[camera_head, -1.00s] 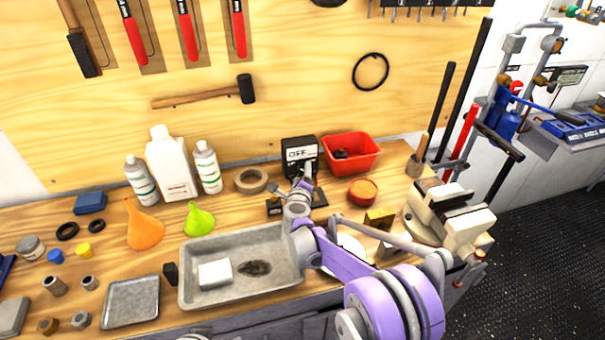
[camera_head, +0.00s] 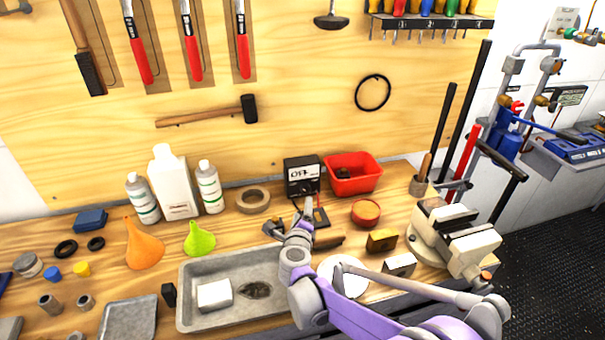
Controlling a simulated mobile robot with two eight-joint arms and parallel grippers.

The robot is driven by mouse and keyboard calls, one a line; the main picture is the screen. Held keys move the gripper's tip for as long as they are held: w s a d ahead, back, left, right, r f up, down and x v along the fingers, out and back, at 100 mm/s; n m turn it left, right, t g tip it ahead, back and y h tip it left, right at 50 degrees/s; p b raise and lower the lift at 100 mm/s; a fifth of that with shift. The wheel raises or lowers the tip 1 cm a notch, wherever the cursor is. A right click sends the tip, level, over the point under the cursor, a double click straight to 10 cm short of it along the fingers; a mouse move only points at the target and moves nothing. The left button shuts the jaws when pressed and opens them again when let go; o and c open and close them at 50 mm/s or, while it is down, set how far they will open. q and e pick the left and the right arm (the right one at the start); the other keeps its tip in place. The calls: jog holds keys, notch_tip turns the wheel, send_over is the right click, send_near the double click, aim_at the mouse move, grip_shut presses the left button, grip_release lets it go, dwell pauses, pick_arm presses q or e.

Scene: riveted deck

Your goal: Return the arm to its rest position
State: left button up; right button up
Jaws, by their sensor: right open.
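My right arm, purple and grey, comes in from the bottom right over the workbench (camera_head: 60,232). My right gripper (camera_head: 307,212) is small in view and points away toward the back of the bench. It is open, just in front of the black box marked OFF (camera_head: 302,170), and overlaps its base in the picture. Whether it touches the box I cannot tell. Nothing shows held in it. My left gripper is not in view.
A metal tray (camera_head: 200,322) with a white block lies left of my arm. A red bin (camera_head: 353,180), an orange-topped tin (camera_head: 366,212) and a vise (camera_head: 455,235) stand to the right. Bottles (camera_head: 175,190) and funnels (camera_head: 145,250) stand left.

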jog(key=shift+r, duration=0.1)
jog(key=s+d+r+n+g+y+p, duration=0.25)
jog(key=s+r+n+y, duration=0.35)
jog(key=s+r+n, duration=0.75)
jog(key=s+d+f+n+g+h, duration=0.1)
jog(key=s+d+f+n+g, duration=0.1)
jog(key=s, duration=0.6)
jog(key=s+d+f+n+g+h+p, duration=0.1)
jog(key=s+d+f+n+g+h, duration=0.1)
jog(key=s+d+f+n, duration=0.3)
jog(key=s+d+f+n+g+h+p, duration=0.1)
jog(key=s+d+f, duration=0.5)
jog(key=s, duration=0.6)
jog(key=d+n+g+h, duration=0.1)
jog(key=d+n+g, duration=0.1)
jog(key=n, duration=0.1)
jog(key=shift+d+f+g, duration=0.2)
jog(key=shift+f+g, duration=0.15)
jog(key=shift+f, duration=0.05)
jog(key=shift+n, duration=0.25)
